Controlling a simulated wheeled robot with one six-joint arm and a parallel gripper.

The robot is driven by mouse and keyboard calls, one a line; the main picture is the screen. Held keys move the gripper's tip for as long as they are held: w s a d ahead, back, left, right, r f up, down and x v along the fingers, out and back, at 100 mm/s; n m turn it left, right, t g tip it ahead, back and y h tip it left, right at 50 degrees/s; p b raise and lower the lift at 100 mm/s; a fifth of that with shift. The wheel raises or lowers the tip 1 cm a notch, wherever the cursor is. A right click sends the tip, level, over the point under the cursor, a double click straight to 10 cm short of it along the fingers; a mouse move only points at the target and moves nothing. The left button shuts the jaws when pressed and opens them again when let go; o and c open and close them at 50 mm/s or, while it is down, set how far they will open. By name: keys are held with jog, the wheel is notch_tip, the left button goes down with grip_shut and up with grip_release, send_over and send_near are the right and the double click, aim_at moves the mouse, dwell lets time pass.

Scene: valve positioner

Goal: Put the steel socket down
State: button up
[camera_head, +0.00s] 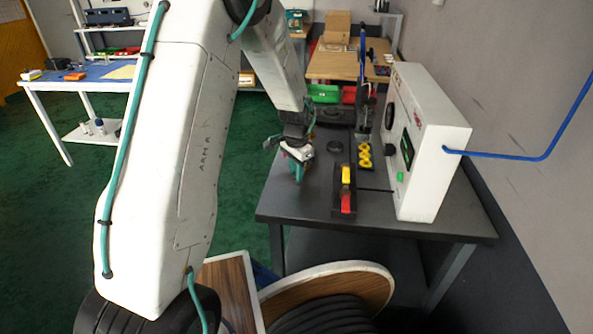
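My gripper (297,170) is at the end of my white arm, low over the left part of the dark grey table (290,205). It points downward and is small in this view. I cannot tell whether its fingers are open or shut, or whether anything is between them. I cannot make out the steel socket for certain. A small dark round piece (334,147) sits on the table just right of my gripper; I cannot tell what it is.
A black holder with a yellow and a red block (346,188) stands right of my gripper. Yellow rings (364,156) and a white instrument box (428,140) with a blue hose are farther right. Green and red bins (324,93) stand behind. The table's front left is clear.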

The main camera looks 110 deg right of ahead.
jog(key=shift+o, duration=1.4)
notch_tip(320, 180, up, 12)
jog(key=shift+r, duration=0.2)
